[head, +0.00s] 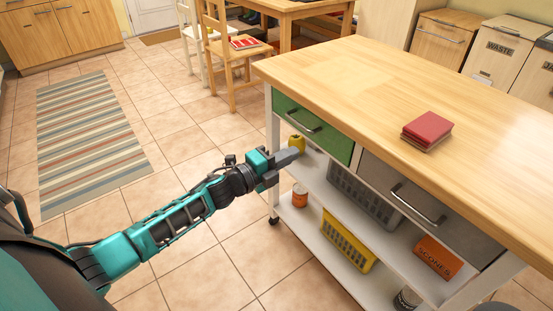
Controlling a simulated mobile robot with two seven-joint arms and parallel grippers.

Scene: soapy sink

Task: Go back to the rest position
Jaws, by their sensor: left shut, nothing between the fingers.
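My left gripper (291,157) is shut and empty. It shows in the head view, reaching in from the left at the near left end of the kitchen island (330,75). Its fingertips are just below the green drawer (312,127), close to the upper open shelf. I cannot tell whether they touch anything. A small yellow object (296,142) shows just behind the fingertips. My right gripper is not in view.
A red book (428,128) lies on the island top. Below are a grey basket (362,196), a yellow basket (340,241), an orange can (299,195) and a scones box (438,257). A wooden chair (232,58) stands behind. The tiled floor on the left is clear around a striped rug (90,140).

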